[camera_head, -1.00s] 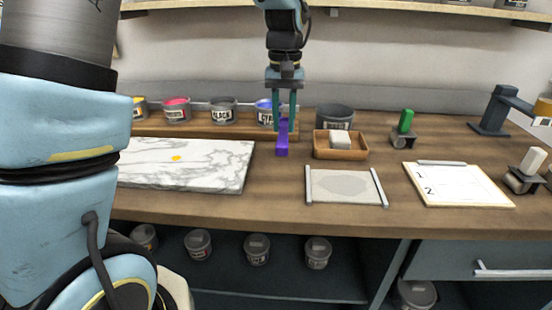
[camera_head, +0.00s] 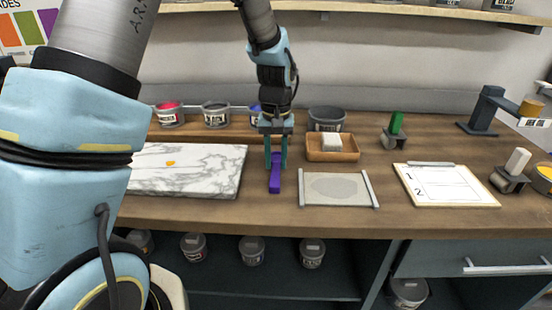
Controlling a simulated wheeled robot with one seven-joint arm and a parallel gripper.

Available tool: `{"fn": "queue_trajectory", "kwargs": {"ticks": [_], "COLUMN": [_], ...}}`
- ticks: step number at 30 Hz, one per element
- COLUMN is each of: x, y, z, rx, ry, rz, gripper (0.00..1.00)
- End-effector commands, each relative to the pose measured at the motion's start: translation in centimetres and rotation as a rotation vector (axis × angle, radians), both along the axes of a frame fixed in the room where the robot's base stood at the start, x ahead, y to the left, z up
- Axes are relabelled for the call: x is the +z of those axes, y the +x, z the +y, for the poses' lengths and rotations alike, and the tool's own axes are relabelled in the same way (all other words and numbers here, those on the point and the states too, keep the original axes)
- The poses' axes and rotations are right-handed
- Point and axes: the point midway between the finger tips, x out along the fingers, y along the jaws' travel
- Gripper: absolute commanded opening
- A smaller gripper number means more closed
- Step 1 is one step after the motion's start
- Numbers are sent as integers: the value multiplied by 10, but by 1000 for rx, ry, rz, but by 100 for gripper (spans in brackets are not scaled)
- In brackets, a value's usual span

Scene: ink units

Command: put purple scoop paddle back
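The purple scoop paddle (camera_head: 275,180) is between the fingers of my gripper (camera_head: 275,165), which is shut on its upper end. The paddle points down and toward the camera, in the gap between the marble slab (camera_head: 205,188) and the grey framed mat (camera_head: 338,200). I cannot tell whether its lower end touches the wooden counter (camera_head: 260,213) or hangs just above it.
Paint tins, including a red one (camera_head: 169,115), stand on a wooden ledge behind. A wooden tray (camera_head: 347,153) with a white block, a green-topped holder (camera_head: 394,130) and a numbered board (camera_head: 445,188) stand to the right. The front counter strip is clear.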

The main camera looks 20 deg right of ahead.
Motion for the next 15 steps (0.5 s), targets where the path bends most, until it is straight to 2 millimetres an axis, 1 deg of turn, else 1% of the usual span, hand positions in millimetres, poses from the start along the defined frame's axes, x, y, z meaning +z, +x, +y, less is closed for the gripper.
{"fn": "queue_trajectory", "kwargs": {"ticks": [1,6,15], "x": [0,0,3], "y": [0,0,0], "z": [0,0,0], "rx": [0,0,0], "ry": [0,0,0], "rz": [0,0,-1], "gripper": [41,59,59]}}
